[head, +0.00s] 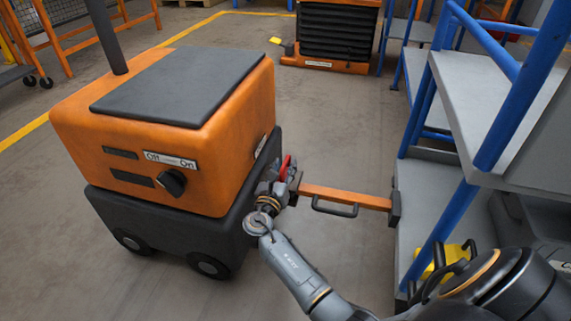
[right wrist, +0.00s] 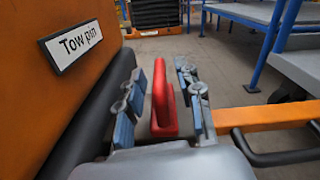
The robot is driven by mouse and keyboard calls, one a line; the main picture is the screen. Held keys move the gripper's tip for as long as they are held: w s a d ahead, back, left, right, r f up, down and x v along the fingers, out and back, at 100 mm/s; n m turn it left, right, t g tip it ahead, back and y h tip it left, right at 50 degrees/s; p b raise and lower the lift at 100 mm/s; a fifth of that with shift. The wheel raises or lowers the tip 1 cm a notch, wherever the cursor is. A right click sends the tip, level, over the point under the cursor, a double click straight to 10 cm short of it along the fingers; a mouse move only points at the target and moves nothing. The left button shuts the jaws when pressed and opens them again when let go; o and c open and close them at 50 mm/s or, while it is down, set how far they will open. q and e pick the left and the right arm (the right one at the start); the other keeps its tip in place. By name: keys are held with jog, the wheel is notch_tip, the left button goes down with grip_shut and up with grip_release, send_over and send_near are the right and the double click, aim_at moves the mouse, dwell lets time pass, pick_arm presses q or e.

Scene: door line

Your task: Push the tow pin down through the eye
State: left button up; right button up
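The red handle of the tow pin (right wrist: 163,102) stands upright between the two fingers of my right gripper (right wrist: 162,100) in the right wrist view. Small gaps show on both sides of the handle, so the gripper is open around it. In the head view the red handle (head: 286,166) shows just beyond my right gripper (head: 273,184), at the right side of the orange cart (head: 185,140). An orange tow bar (head: 345,197) runs from there to the right. The eye and the pin's lower part are hidden. My left gripper is not in view.
A "Tow pin" label (right wrist: 73,44) is on the cart's side, close left of the gripper. The tow bar has a black handle (head: 335,210). A grey and blue rack (head: 470,110) stands at the right. The floor behind the tow bar is clear.

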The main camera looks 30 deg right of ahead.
jog(key=v, duration=1)
jog(key=shift+s, duration=0.1)
